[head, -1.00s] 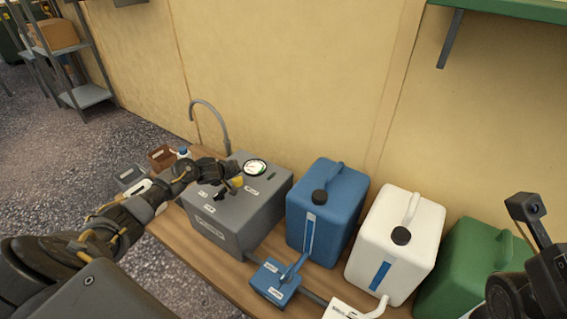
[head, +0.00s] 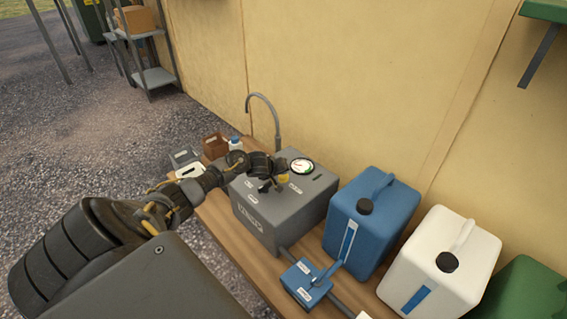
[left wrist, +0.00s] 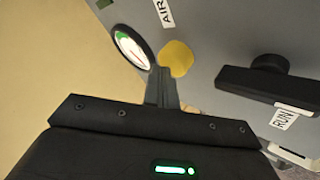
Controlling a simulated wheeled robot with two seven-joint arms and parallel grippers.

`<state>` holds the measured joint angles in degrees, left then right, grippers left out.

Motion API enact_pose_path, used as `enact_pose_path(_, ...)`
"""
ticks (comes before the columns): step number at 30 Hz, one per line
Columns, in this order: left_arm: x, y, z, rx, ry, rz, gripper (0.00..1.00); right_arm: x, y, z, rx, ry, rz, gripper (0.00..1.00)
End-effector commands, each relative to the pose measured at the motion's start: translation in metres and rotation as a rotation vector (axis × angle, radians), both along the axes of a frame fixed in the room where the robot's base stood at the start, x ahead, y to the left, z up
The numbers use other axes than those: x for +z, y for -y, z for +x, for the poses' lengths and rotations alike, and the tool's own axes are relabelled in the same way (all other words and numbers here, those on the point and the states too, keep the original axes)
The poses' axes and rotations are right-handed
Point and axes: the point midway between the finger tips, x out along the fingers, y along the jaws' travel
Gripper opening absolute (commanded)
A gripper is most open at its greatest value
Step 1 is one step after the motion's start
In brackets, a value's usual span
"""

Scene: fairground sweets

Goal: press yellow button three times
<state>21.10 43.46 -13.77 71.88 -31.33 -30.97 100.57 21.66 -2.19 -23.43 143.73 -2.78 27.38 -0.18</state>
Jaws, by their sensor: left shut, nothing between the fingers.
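The yellow button (left wrist: 177,57) is a round yellow disc on the grey box (head: 300,208). In the head view only a bit of it (head: 284,178) shows beside my left gripper (head: 271,184), which hides the rest. In the left wrist view my left gripper (left wrist: 160,73) is shut and empty. Its fingertips overlap the lower left edge of the button; I cannot tell whether they touch it. My right gripper is not in view.
A round gauge (head: 302,166) and a black RUN switch (left wrist: 268,84) flank the button. A curved grey pipe (head: 264,98) rises behind the box. Blue (head: 370,220) and white (head: 445,262) canisters stand to the right. A small blue block (head: 305,284) sits in front.

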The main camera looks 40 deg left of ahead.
Motion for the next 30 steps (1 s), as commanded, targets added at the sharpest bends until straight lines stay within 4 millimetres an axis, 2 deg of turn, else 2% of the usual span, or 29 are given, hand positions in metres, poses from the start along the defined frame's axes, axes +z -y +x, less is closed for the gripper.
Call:
enact_pose_path(17, -0.0102, 0.0014, -0.0013, -0.002, -0.006, -0.002, 0.0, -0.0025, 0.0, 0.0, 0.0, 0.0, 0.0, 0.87)
enact_pose_path(30, -0.0063, 0.0018, -0.0019, -0.002, -0.008, -0.002, 0.0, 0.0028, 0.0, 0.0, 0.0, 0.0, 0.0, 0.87)
